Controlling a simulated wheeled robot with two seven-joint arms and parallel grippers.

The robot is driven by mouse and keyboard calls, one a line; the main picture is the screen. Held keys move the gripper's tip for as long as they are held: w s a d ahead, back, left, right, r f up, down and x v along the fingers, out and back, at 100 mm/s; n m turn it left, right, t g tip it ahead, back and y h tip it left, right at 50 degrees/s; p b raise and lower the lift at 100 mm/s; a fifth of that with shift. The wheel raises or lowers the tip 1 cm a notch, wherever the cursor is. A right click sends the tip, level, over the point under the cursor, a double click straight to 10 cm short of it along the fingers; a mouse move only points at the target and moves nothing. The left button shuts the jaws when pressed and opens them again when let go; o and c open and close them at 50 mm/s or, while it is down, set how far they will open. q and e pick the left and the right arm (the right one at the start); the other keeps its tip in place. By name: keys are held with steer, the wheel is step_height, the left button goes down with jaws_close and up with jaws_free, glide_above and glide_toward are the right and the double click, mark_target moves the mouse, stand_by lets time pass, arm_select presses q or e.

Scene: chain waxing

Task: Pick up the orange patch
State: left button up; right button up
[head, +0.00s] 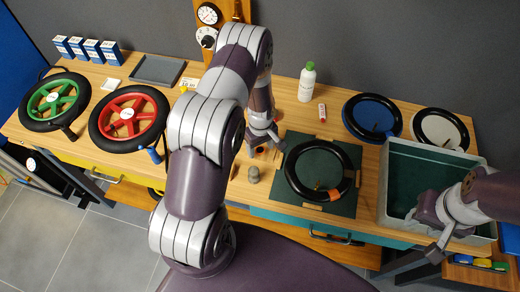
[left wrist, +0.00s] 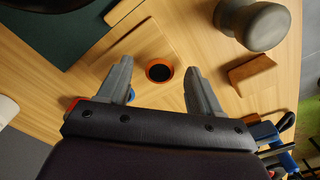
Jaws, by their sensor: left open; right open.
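How high the fingers are above the table is hard to tell.
A grey rounded tool (left wrist: 252,25) and a brown block (left wrist: 251,70) stand close right of the patch. A green mat (head: 293,139) with a black tire (head: 290,176) lies to its right in the head view. A grey bin (head: 385,195) holds the right end.

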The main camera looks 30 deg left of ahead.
arm_select(q)
steer(key=shift+c, duration=0.4)
steer(key=c, duration=1.1)
steer(key=shift+o, duration=0.2)
